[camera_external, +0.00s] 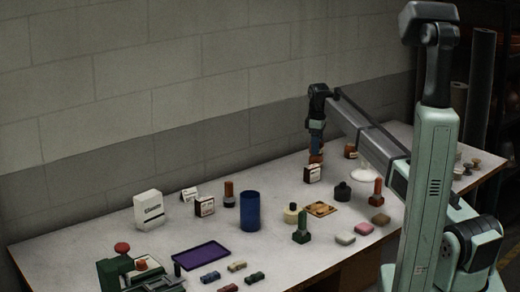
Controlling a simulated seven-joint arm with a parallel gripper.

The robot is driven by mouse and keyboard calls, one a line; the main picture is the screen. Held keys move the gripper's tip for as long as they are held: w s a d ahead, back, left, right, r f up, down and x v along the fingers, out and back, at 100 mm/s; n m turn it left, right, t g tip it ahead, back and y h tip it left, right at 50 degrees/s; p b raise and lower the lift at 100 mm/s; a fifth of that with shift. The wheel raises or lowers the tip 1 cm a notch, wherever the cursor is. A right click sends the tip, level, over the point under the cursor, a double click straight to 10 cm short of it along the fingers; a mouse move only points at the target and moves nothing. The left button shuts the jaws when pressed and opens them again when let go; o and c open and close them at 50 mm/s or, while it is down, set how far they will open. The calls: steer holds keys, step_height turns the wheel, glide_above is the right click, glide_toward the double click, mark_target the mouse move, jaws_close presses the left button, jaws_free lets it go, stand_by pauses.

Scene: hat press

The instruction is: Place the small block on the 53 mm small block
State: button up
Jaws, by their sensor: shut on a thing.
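My gripper (316,160) hangs downward at the back right of the table, with orange-brown parts at its lower end. It is shut on a small dark red-brown block (313,175) with a pale label on its front. The small size makes the exact grip, and any gap between the block and the table, hard to tell. A similar labelled dark block (205,207) stands at the left-centre. Another brown labelled block (351,151) stands to the right of my gripper, partly behind my arm. The size markings are unreadable, so I cannot tell which is the 53 mm one.
A blue cylinder (250,211), a white box (149,211) and a purple tray (201,255) stand on the left half. A dark round-topped thing (342,191), a green stamp-like piece (302,228) and a tan plate (320,209) lie nearer. A white dish (365,175) is at the right.

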steer(key=shift+f, duration=0.3)
steer(key=o, duration=1.1)
steer(key=shift+r, duration=0.15)
step_height(320, 180, up, 12)
